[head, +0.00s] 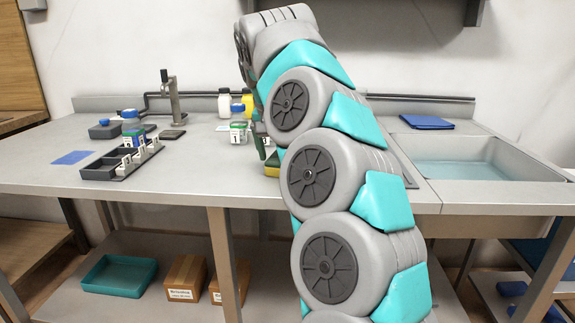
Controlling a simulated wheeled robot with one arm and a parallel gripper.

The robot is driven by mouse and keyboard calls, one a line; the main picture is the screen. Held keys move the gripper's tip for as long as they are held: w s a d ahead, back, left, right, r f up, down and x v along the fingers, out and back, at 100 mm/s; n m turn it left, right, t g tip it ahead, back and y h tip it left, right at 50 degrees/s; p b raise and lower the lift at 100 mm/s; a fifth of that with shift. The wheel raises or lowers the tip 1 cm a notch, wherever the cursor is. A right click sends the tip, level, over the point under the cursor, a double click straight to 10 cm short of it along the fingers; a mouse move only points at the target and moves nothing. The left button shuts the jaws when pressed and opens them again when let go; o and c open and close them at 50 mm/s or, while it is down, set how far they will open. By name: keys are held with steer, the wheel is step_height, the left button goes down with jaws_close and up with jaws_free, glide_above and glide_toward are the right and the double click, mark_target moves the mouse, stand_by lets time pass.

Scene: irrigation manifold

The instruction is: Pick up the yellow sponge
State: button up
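The yellow sponge (271,171) sits on the grey bench near its front edge, with a green layer on top. Its right side is hidden behind my arm. My arm rises across the middle of the view and bends down on its far side. What seems to be the dark end of my gripper (261,147) shows just left of the arm, right above the sponge. Most of the gripper is hidden, so I cannot tell how far apart its fingers are or whether it touches the sponge.
White (224,104) and yellow (248,104) bottles stand behind. A dark compartment tray (100,172) and a blue cloth (73,158) are left. A sink basin (480,160) is right. The bench front between tray and sponge is clear.

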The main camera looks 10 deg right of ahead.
steer(key=shift+w+f, duration=0.1)
steer(key=shift+f, duration=0.35)
steer(key=shift+c, duration=0.4)
steer(key=c, duration=1.2)
